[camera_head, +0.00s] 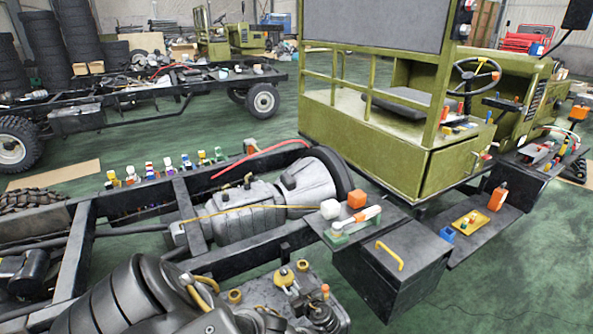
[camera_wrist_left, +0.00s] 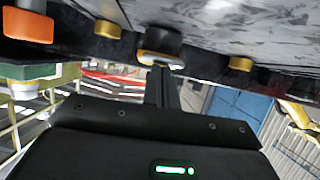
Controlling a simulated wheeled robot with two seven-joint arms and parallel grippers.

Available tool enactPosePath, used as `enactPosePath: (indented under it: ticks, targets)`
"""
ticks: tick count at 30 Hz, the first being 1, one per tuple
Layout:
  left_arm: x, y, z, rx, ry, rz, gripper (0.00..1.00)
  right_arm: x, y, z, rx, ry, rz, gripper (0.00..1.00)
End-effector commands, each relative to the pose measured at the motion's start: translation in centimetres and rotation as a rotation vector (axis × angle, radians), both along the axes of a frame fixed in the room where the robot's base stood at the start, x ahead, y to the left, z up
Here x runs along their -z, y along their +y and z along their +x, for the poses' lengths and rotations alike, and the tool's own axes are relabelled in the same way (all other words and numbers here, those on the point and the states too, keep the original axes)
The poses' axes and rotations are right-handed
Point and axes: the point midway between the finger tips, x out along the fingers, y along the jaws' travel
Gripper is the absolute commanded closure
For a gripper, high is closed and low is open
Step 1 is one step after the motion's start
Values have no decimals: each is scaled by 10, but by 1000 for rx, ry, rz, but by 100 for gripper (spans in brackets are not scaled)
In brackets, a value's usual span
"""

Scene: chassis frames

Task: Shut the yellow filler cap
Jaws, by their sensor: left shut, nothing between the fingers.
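The yellow filler cap (camera_head: 284,277) is small in the head view, on top of a grey metal housing (camera_head: 262,293) at the bottom. Whether its lid stands open or lies shut is hard to tell. In the wrist view, a dark round part with a yellow rim (camera_wrist_left: 158,57) hangs at the top and appears to be the cap. My left gripper (camera_wrist_left: 163,70) has its slim dark fingers shut, with nothing between them. The tips are at or very near the rim; contact cannot be made out. My right gripper cannot be made out.
Brass fittings (camera_head: 235,296) stick up beside the cap, and an orange-topped part (camera_head: 325,290) stands to its right. A black box with a yellow handle (camera_head: 390,255) and a black shelf (camera_head: 470,238) lie to the right. Green floor is free beyond them.

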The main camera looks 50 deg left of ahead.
Motion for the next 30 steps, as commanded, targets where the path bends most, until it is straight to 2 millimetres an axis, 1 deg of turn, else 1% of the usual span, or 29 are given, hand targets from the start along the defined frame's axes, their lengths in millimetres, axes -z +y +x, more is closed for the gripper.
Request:
enactPosePath:
  ticks: [1, 5, 7, 11, 18, 19, 20, 30]
  targets:
    - [11, -9, -4, 9, 22, -17, 100, 2, 0, 0, 0, 0, 0, 100]
    - [9, -10, -5, 7, 22, -18, 100, 0, 0, 0, 0, 0, 0, 100]
    - [4, -10, -5, 7, 21, -18, 100, -5, 0, 0, 0, 0, 0, 100]
    - [-12, -12, -5, 4, 16, -15, 100, -20, 0, 0, 0, 0, 0, 100]
    - [-49, -14, -5, 0, 0, -2, 100, -53, 2, 0, 1, -2, 2, 100]
    - [-31, -19, -6, 2, 2, -4, 100, -36, 2, 0, 1, -2, 2, 100]
    - [-23, -22, -7, 0, 1, -3, 100, -29, 1, 0, 0, -2, 1, 100]
    - [22, -58, -12, -2, -4, 0, 100, 11, 1, -1, 0, 1, 1, 100]
